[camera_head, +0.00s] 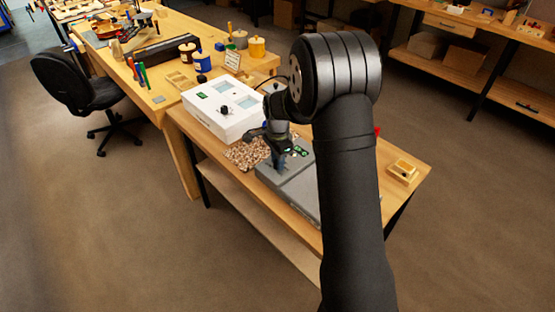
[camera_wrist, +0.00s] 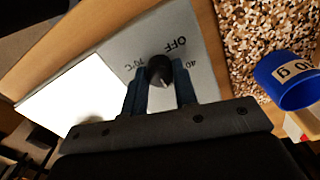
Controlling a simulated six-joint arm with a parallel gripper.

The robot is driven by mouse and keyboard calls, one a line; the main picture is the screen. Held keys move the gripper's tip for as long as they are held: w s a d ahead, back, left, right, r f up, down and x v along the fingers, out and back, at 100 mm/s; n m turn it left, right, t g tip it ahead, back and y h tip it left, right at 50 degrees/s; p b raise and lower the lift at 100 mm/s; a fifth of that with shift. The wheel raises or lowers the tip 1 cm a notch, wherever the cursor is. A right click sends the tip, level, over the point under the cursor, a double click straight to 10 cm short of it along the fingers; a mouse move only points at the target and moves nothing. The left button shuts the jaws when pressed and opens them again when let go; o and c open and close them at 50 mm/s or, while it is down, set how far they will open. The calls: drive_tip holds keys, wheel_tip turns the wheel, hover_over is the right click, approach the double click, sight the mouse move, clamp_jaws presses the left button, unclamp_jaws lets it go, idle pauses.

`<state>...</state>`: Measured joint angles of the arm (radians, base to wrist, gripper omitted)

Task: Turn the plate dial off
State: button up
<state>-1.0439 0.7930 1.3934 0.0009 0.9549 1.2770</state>
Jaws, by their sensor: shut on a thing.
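The plate is a grey slab (camera_head: 298,195) on the small wooden table in the head view. In the wrist view its grey panel (camera_wrist: 125,47) carries the marks OFF, 40 and 70°C around a black dial (camera_wrist: 160,68). My gripper (camera_wrist: 161,82) is shut on the dial, with one blue finger on each side of it. OFF lies just beyond the dial, toward the top of the wrist view. I cannot tell clearly where the dial points. In the head view my gripper (camera_head: 278,160) is low over the plate, and the dial is hidden there.
A speckled brown mat (camera_head: 246,154) lies left of the plate; it also shows in the wrist view (camera_wrist: 250,30). A blue cup (camera_wrist: 285,82) with a white label is near it. A white box (camera_head: 205,117) with a black knob stands behind. A small wooden block (camera_head: 403,170) is at right.

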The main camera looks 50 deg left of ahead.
drive_tip(key=n, duration=0.6)
drive_tip(key=shift+n, duration=0.4)
drive_tip(key=n, duration=1.1)
drive_tip(key=shift+n, duration=0.4)
drive_tip(key=n, duration=0.4)
drive_tip(key=shift+n, duration=0.4)
drive_tip(key=o, duration=1)
